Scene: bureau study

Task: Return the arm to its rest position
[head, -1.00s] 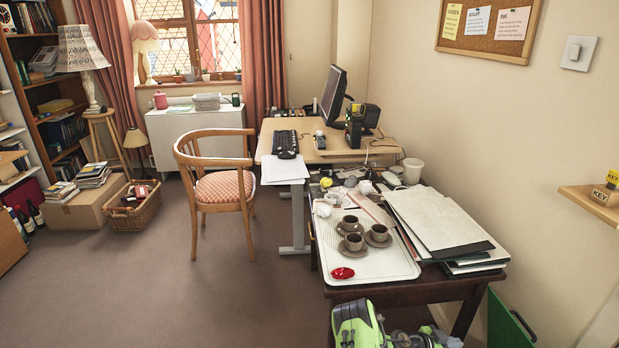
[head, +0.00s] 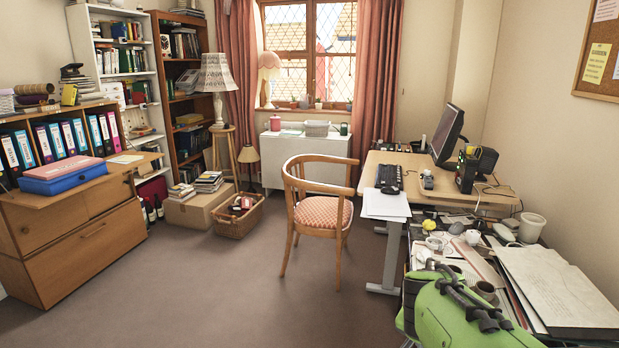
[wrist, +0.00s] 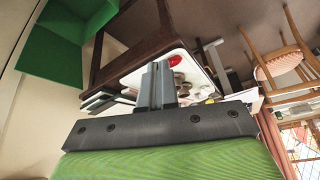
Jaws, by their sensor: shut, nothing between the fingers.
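My green arm (head: 455,318) is folded up at the lower right of the head view, in front of the side table. My gripper (wrist: 158,84) shows in the wrist view with its dark fingers together and nothing between them. It points towards the side table, whose dark wooden edge (wrist: 125,50) shows tilted, and it is apart from the things there. In the head view the gripper's fingertips cannot be made out.
The white tray (wrist: 198,72) on the side table holds a red object (wrist: 175,60) and cups. A large board (head: 555,287) lies on papers there. A wooden chair (head: 318,205) stands by the desk (head: 410,172). The floor (head: 230,285) left of my arm is clear.

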